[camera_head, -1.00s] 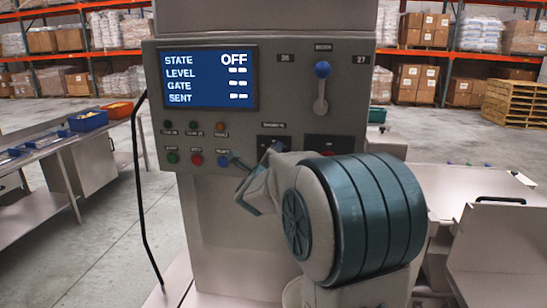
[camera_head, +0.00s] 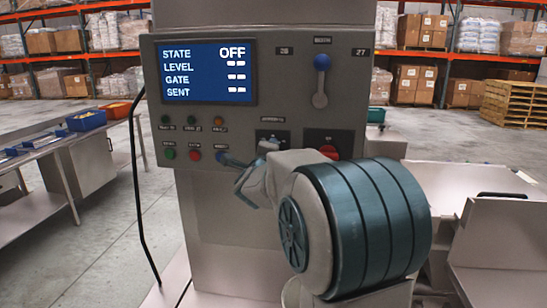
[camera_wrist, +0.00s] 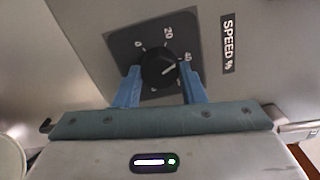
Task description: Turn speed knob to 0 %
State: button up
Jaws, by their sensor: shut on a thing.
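In the wrist view, the black round speed knob (camera_wrist: 153,74) sits on a dark dial plate (camera_wrist: 122,43) marked 0, 20 and 40, beside a "SPEED %" label (camera_wrist: 228,44). Its white pointer line points roughly toward the 40 mark. My gripper (camera_wrist: 160,72) is shut on the knob, one blue finger on each side. The lower part of the dial is partly hidden by the fingers. In the head view, my arm hides most of the knob; part of its dark plate (camera_head: 264,133) shows. The display (camera_head: 208,73) reads STATE OFF, with dashes for LEVEL, GATE and SENT.
A red rotary switch (camera_head: 329,152) is right of my gripper. A blue-knobbed lever (camera_head: 321,80) stands above it. Indicator lamps and push buttons (camera_head: 195,155) are to the left. A black cable (camera_head: 139,190) hangs along the cabinet's left side.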

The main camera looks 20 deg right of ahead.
jog(key=shift+a+f+n+p, duration=0.15)
jog(key=shift+n+p, duration=0.85)
jog(key=shift+n, duration=4.05)
jog(key=shift+d+f+n+p, duration=0.1)
jog(key=shift+n+p, duration=0.9)
jog(key=shift+n, duration=4.05)
jog(key=o, duration=1)
jog(key=shift+r, duration=0.15)
jog(key=shift+s+a, duration=0.1)
jog(key=shift+s, duration=0.05)
jog(key=b+v, duration=0.2)
jog(key=v, duration=1.1)
jog(key=shift+s+a, duration=0.15)
jog(key=shift+s, duration=0.1)
